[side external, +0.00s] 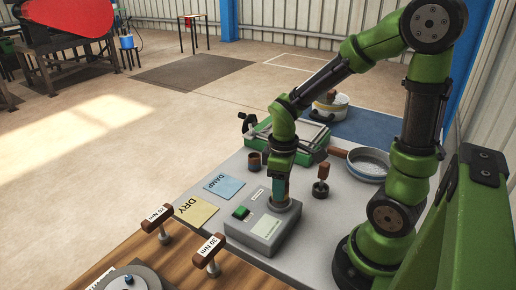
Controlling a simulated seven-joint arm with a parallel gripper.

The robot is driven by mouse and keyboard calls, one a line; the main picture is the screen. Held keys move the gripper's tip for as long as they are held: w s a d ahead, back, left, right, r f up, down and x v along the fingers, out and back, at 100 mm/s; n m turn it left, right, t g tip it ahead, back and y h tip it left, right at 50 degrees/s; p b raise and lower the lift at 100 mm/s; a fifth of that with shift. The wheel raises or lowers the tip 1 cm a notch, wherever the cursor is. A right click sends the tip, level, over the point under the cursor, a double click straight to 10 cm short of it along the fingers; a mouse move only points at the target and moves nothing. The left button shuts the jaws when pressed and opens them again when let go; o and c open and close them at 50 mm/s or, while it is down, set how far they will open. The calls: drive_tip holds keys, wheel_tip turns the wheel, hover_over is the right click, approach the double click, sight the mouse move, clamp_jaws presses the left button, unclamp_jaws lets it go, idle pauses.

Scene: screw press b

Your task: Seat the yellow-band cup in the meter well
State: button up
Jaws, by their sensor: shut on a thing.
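The grey meter box (262,229) stands at the front of the light grey work surface, with a green button (241,212) and labels on top. My gripper (281,199) points down over the back right part of the meter, where the well appears to be. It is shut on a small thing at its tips. That thing is mostly hidden, and I cannot make out a yellow band or whether it is in the well. A small brown cup (254,161) stands behind the meter, with no yellow band visible on it.
A blue DAMP card (224,187) and a cream DRY card (195,211) lie left of the meter. A brown-handled tool (322,181) and a round sieve (368,165) stand right. A green-framed device (290,139) is behind. Two torque handles (207,250) (158,219) stand at front left.

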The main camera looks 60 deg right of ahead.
drive_tip(key=shift+f, duration=0.1)
drive_tip(key=shift+f, duration=0.85)
drive_tip(key=o, duration=1.2)
drive_tip(key=shift+r, duration=0.1)
wheel_tip(320, 180, up, 17)
drive_tip(key=shift+f, duration=0.1)
